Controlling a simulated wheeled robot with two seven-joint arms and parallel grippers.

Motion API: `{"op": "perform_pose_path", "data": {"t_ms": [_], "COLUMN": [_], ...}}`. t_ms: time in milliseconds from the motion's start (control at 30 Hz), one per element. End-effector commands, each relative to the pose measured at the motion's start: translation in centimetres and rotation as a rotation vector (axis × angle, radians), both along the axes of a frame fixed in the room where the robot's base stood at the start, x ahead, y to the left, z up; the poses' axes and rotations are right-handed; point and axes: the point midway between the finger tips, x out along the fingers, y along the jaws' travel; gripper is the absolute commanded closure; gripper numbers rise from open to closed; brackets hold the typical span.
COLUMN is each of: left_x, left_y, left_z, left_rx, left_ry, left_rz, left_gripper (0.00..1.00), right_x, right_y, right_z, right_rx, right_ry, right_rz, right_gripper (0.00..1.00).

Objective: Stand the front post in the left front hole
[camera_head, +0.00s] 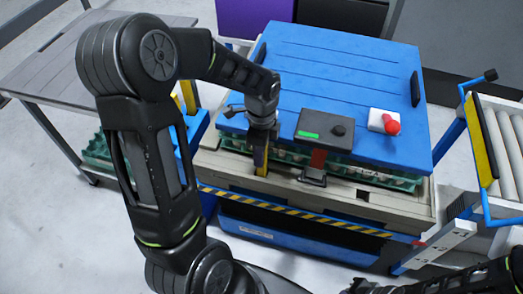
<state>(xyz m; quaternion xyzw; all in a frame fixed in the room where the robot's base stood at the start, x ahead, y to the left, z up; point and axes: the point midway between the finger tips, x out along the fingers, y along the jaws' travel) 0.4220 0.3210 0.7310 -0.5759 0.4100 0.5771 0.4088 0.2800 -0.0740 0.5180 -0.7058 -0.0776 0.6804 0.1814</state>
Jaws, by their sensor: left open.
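My left gripper (261,146) points down at the front left of the blue-topped station (330,75). Its jaws are open. A post (262,168) with yellow showing low down stands roughly upright right below and between the fingers, at the left part of the pale front ledge (225,165). The gripper hides its upper part, and its foot is too small to tell whether it sits in a hole. A dark square hole (363,195) shows in the ledge farther right. My right gripper's fingers do not show.
A grey box with a green light (325,127) and a red button on a white base (384,121) sit on the blue top. Green egg trays (395,180) show under its edge. A grey side table (95,60) stands left, a roller conveyor (500,145) right.

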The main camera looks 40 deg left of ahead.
Motion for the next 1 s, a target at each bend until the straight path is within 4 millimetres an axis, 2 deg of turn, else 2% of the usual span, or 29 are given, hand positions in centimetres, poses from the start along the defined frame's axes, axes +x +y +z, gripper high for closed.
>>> {"op": "perform_pose_path", "data": {"t_ms": [167,500,667,1000], "left_x": [0.4,0.2,0.0,0.0], "left_y": [0.1,0.0,0.0,0.0], "left_z": [1.8,7.1,7.9,7.8], "left_rx": [0.003,0.002,0.001,0.000], "left_ry": [-0.012,-0.008,-0.004,-0.001], "left_rz": [0.001,0.000,0.000,0.000], "left_gripper": [0.49,0.49,0.49,0.49], "right_x": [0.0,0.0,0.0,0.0], "right_y": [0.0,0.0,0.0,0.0], "right_z": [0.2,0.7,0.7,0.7], "right_rx": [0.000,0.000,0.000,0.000], "right_ry": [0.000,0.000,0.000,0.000], "right_rz": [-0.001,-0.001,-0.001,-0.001], "right_gripper": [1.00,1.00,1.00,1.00]}}
